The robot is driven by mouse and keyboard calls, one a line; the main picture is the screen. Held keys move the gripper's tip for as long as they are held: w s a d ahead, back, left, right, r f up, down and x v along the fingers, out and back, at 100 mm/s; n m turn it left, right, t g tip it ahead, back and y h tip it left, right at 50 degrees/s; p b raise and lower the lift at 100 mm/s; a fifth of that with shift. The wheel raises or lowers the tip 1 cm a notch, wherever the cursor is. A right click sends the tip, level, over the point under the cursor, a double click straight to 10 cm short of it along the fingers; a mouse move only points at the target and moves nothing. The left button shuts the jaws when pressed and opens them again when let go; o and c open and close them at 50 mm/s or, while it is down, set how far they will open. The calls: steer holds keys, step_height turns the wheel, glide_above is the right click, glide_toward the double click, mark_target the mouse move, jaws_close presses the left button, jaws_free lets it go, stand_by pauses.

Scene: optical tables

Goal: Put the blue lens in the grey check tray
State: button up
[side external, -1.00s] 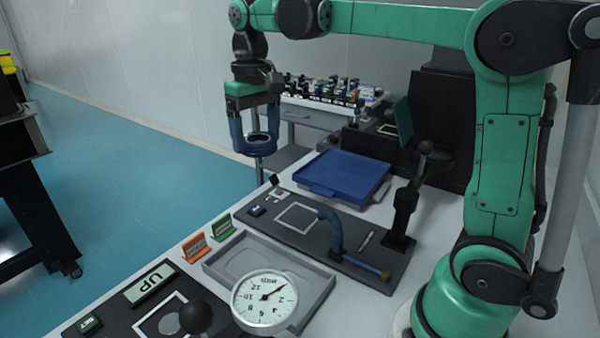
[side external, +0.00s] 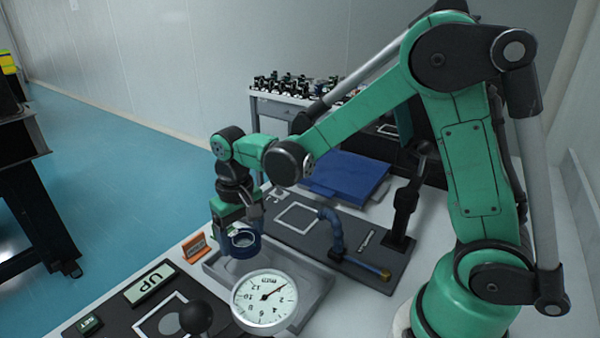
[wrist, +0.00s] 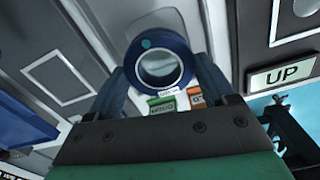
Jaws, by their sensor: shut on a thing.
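The blue lens (side external: 244,240) is a ring-shaped blue mount with clear glass. My gripper (side external: 236,244) is shut on it, with a blue finger on either side. In the wrist view the lens (wrist: 160,66) sits between the fingertips of my gripper (wrist: 160,82). In the side view the lens is above the left end of the grey check tray (side external: 313,300); the exact gap below it is hard to judge. The tray is shallow and rectangular, and a dial gauge and my gripper hide parts of it.
The round dial gauge (side external: 264,299) overlaps the tray's front in the side view. An orange sign (side external: 195,248) stands at the tray's left end. A dark board with a blue-handled lever (side external: 331,232) and a blue tray (side external: 345,177) lie behind. An UP sign (side external: 150,283) is at front left.

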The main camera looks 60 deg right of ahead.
mark_target(247, 264)
steer(key=shift+f, duration=2.15)
steer(key=shift+f, duration=0.1)
steer(key=o, duration=1.3)
step_height(247, 264, up, 12)
steer(key=shift+s+r, duration=0.1)
steer(key=shift+s+d+r, duration=0.1)
steer(key=shift+s+r, duration=0.15)
steer(key=shift+s+d+r+n+t, duration=0.1)
steer(key=shift+s+d+n+t, duration=0.3)
steer(key=shift+s+t, duration=0.8)
steer(key=shift+s+d+f+n+t, duration=0.1)
steer(key=shift+s+d+n+t, duration=0.3)
steer(key=shift+s+t, duration=0.8)
steer(key=shift+s+d+r+n+t, duration=0.1)
steer(key=shift+s+d+n+t, duration=0.25)
steer(key=shift+s+t, duration=0.85)
